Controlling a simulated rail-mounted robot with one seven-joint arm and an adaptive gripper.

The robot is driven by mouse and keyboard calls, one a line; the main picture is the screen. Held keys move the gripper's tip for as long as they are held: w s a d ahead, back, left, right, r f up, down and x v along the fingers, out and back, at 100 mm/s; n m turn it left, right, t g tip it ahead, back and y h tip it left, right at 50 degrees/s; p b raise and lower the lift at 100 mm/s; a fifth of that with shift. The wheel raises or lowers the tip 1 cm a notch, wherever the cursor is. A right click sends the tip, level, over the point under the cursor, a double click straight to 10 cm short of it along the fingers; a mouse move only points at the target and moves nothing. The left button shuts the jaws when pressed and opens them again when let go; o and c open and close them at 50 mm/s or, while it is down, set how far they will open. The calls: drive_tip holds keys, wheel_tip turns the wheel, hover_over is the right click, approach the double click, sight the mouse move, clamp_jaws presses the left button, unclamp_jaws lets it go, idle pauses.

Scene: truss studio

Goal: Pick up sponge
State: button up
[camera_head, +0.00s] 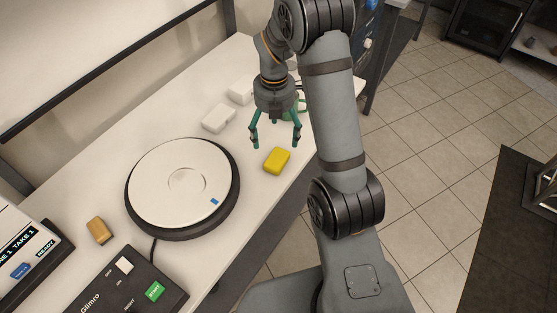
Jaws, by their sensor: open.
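A yellow block that looks like the sponge (277,160) lies on the white table, right of the round turntable and close to the table's right edge. My gripper (276,147) has green fingers that are spread apart and hold nothing. It points down and shows just above the yellow block in the picture; the height between them is hard to judge. A smaller tan-orange block (98,230) lies left of the turntable, and I cannot tell its material.
A round white turntable (160,185) with a black rim fills the table's middle. White boxes (218,118) stand behind it, near my gripper. A black control box (125,285) and a display unit (30,252) are at the front left. Tiled floor lies right of the table.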

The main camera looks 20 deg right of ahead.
sight(274, 156)
drive_tip(key=f, duration=0.9)
drive_tip(key=shift+a+p, duration=0.3)
drive_tip(key=shift+c, duration=1.4)
drive_tip(key=c, duration=0.6)
